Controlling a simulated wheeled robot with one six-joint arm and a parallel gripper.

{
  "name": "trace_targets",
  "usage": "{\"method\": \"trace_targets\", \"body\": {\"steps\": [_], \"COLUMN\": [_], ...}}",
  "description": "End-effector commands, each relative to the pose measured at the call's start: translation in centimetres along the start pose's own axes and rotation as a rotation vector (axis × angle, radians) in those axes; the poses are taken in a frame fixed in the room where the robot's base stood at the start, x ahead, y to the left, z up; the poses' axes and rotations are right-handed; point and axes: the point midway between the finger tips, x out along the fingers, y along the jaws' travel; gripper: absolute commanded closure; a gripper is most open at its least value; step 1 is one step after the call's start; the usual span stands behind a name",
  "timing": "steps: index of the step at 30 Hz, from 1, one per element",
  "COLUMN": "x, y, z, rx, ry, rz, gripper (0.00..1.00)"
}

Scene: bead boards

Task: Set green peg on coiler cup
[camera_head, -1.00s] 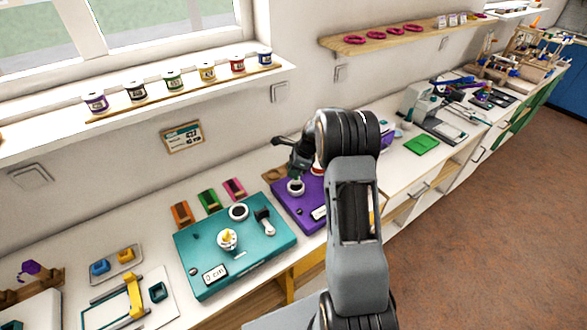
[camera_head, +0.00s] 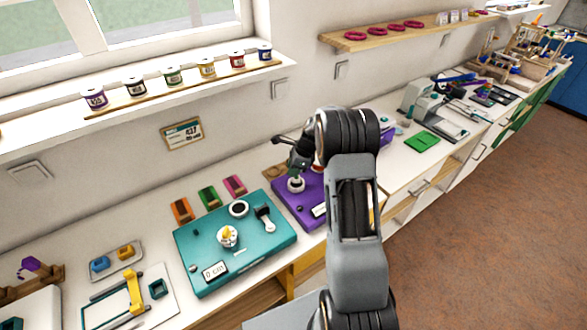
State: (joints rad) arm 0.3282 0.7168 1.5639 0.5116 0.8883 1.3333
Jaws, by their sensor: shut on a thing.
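My gripper (camera_head: 297,170) is at the purple board (camera_head: 285,208), right above a round white-rimmed cup (camera_head: 296,185) near its back left corner. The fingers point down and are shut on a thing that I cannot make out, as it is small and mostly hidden. I cannot tell whether it touches the cup. No green peg can be told apart in this view. Another dark round cup with a white rim (camera_head: 239,208) is on the teal board (camera_head: 250,262) to the left. I cannot tell from looks which cup is the coiler's.
The teal board also bears a white dial with a yellow top (camera_head: 227,236) and a small display (camera_head: 215,271). Orange (camera_head: 182,209), green (camera_head: 209,197) and pink (camera_head: 235,186) holders stand behind it. My arm hides part of the purple board's right side. A green pad (camera_head: 422,142) lies farther right.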

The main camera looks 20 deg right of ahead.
Motion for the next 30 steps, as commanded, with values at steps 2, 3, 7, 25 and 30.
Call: {"method": "trace_targets", "body": {"steps": [2,3,7,25,30], "x": [0.0,0.1,0.3,1.4,1.4], "y": [0.0,0.0,0.0,0.0,0.0], "z": [0.0,0.0,-0.1,-0.6,-0.6], "rx": [0.0,0.0,0.0,0.0,0.0], "ry": [0.0,0.0,0.0,0.0,0.0], "rz": [0.0,0.0,0.0,-0.001,0.0], "gripper": [0.98,0.98,0.98,0.98,0.98]}}
